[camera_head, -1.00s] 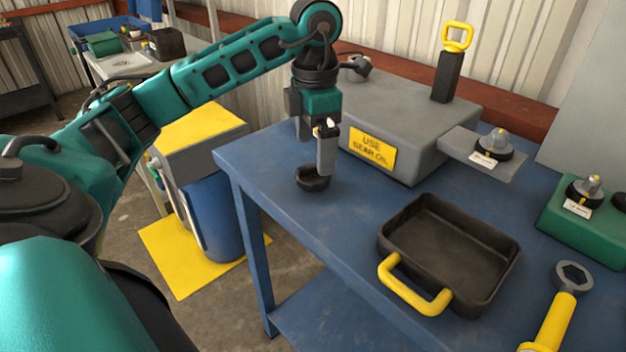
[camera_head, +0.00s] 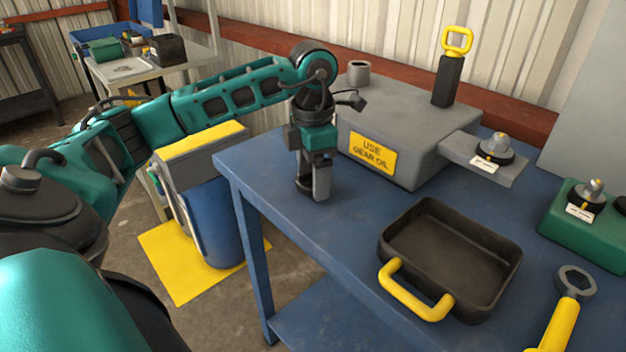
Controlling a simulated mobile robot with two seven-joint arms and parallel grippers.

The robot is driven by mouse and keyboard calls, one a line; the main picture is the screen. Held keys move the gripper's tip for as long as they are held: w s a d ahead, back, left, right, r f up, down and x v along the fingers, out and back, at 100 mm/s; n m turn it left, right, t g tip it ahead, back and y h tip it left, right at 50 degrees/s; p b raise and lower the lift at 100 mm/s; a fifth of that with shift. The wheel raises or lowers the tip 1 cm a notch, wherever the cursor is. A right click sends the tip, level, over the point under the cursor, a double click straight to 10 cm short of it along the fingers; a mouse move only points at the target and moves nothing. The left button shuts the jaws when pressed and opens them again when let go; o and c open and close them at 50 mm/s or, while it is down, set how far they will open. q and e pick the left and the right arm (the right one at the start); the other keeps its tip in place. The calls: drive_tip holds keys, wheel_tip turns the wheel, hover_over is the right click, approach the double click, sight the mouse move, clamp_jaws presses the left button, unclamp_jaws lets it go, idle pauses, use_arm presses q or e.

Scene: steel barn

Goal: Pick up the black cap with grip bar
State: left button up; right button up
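My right gripper is not in view.
A grey box with a yellow "USE GEAR OIL" label (camera_head: 373,153) stands right behind the gripper. A black tray with a yellow handle (camera_head: 415,293) lies to the right, and a yellow-handled wrench (camera_head: 562,318) beyond it. Bare bench separates gripper and tray.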

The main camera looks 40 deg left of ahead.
use_arm(q)
drive_tip(key=c, duration=0.7)
drive_tip(key=shift+r, duration=0.1)
